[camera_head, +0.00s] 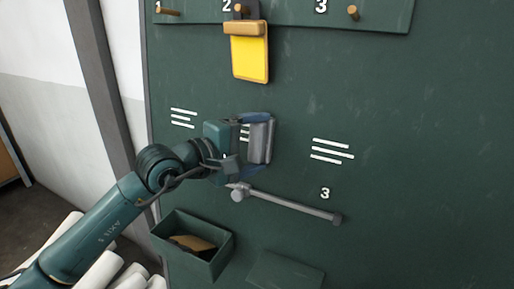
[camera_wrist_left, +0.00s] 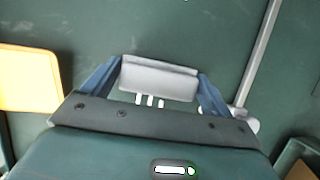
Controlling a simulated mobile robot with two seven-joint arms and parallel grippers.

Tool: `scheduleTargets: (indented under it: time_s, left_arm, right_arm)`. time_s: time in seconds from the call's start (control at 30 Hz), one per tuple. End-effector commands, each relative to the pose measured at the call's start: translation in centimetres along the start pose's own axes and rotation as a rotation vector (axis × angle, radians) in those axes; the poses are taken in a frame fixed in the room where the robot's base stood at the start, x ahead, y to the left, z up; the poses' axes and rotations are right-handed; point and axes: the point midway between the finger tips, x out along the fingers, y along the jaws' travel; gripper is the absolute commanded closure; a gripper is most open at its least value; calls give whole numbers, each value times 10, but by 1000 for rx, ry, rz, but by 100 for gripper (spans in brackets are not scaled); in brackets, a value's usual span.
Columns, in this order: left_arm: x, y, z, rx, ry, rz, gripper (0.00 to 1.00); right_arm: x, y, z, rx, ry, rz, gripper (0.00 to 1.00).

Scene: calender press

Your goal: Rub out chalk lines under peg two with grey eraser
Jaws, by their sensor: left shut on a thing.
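My left gripper (camera_head: 256,143) is shut on the grey eraser (camera_head: 261,142), over the board below peg two. In the left wrist view the eraser (camera_wrist_left: 159,78) sits between the two blue fingers of the gripper (camera_wrist_left: 158,85). Chalk lines under peg two (camera_head: 244,133) show in part beside the eraser; the rest is hidden by the gripper and eraser. Their white ends also show in the left wrist view (camera_wrist_left: 150,100). Peg two (camera_head: 240,8) carries a yellow card with a wooden top (camera_head: 250,58). I cannot tell whether the eraser touches the board. My right gripper is not in view.
Chalk lines (camera_head: 183,118) lie to the left and more (camera_head: 332,151) to the right, above a small 3. A grey rod (camera_head: 290,205) runs across the board below the gripper. A green box (camera_head: 193,250) holding a brown thing is at lower left.

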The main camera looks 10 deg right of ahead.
Motion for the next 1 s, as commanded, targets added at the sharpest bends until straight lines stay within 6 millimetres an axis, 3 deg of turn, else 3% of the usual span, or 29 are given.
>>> scheduleTargets:
  time_s: [0.13, 1.0]
  left_arm:
    - [-6, -4, -15, 2, 6, 0, 32]
    - [-23, -2, -57, -1, 5, 1, 32]
  right_arm:
    - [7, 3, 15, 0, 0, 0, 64]
    - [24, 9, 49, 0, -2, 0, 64]
